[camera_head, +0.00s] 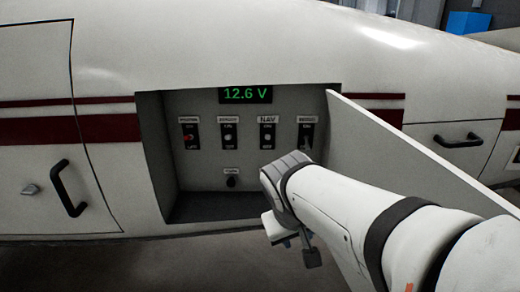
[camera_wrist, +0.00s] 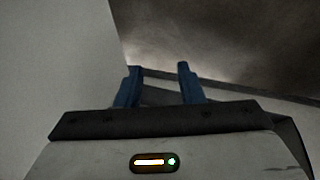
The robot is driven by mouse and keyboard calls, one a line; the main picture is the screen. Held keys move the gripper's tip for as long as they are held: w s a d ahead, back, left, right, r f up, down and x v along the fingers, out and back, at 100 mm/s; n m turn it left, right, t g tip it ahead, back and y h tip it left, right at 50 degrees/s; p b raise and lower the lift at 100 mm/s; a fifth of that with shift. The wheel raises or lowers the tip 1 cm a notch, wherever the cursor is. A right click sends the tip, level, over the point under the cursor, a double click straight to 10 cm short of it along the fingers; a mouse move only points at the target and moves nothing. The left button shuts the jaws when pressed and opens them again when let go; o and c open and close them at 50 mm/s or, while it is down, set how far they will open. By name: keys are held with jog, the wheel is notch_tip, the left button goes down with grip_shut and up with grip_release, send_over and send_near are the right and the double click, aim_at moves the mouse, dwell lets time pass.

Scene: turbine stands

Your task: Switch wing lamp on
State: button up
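A recessed grey switch panel (camera_head: 205,165) sits in the white fuselage in the head view. It holds a row of several labelled toggle switches. The leftmost switch (camera_head: 190,137) has a red lever. The third switch (camera_head: 267,136) reads NAV; the other labels are too blurred to read surely, so I cannot tell which is the wing lamp's. The rightmost switch (camera_head: 306,135) is just above my arm. My gripper (camera_head: 296,243) is below and right of the panel, apart from the switches. In the wrist view its blue fingers (camera_wrist: 158,75) stand apart with nothing between them.
A green display (camera_head: 245,94) above the switches reads 12.6 V. A round black knob (camera_head: 232,182) sits below them. The open panel door (camera_head: 400,150) stands out at the right, close behind my arm. Black handles (camera_head: 68,188) are on the fuselage either side. Floor is clear below left.

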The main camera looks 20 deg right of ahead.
jog(key=w+d+f+t+h+b, duration=0.2)
jog(key=w+d+h+b, duration=0.15)
jog(key=w+b, duration=0.2)
jog(key=t+h+b, duration=0.7)
jog(key=b, duration=0.7)
send_near(306, 147)
jog(key=x, duration=0.9)
jog(key=shift+w+d+p, duration=0.15)
jog(key=shift+w+p, duration=0.1)
jog(key=shift+p, duration=0.05)
jog(key=shift+c, duration=0.2)
grip_shut()
